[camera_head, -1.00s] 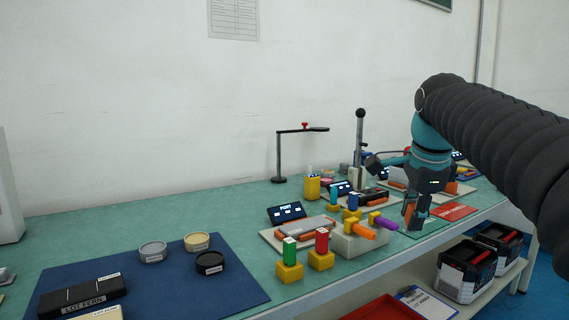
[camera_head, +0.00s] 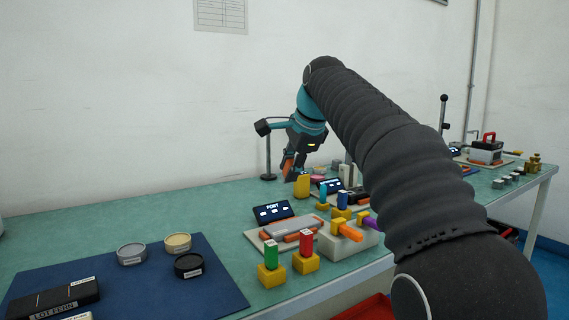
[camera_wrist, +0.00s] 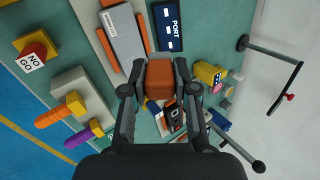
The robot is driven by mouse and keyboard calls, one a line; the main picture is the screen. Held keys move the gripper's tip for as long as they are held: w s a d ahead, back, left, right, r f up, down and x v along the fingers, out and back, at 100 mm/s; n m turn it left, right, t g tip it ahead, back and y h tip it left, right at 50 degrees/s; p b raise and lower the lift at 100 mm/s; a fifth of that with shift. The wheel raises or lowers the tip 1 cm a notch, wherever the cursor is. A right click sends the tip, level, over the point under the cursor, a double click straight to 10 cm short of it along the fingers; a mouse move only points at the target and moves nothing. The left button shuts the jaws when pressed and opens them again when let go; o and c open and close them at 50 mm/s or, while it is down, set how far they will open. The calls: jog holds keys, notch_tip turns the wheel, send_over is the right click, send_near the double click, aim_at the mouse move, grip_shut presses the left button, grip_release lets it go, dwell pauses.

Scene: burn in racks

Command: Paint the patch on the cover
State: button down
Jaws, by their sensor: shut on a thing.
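My gripper (camera_head: 289,172) is shut on an orange block (camera_wrist: 160,79), held above the bench near its back. In the wrist view both fingers (camera_wrist: 158,92) press its sides. A grey casing with orange edges (camera_head: 289,227), possibly the cover, lies on a pale board beside the PORT display (camera_head: 272,212). It also shows at the top of the wrist view (camera_wrist: 124,36), apart from the held block. I cannot make out a patch on it. An orange-handled tool (camera_head: 347,231) and a purple-handled tool (camera_head: 366,219) rest in a grey holder (camera_head: 330,243).
Green (camera_head: 271,256) and red (camera_head: 306,243) gauges stand in yellow blocks at the front. A blue mat (camera_head: 150,292) with round tins lies left. A black stand (camera_head: 267,158) rises behind my gripper. The bench's back left is clear.

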jog(key=shift+w+a+r, duration=0.1)
jog(key=shift+w+r, duration=0.1)
jog(key=shift+w, duration=0.25)
jog(key=shift+f, duration=0.1)
jog(key=shift+f+b, duration=0.7)
jog(key=shift+f, duration=1.6)
jog(key=shift+s, duration=0.1)
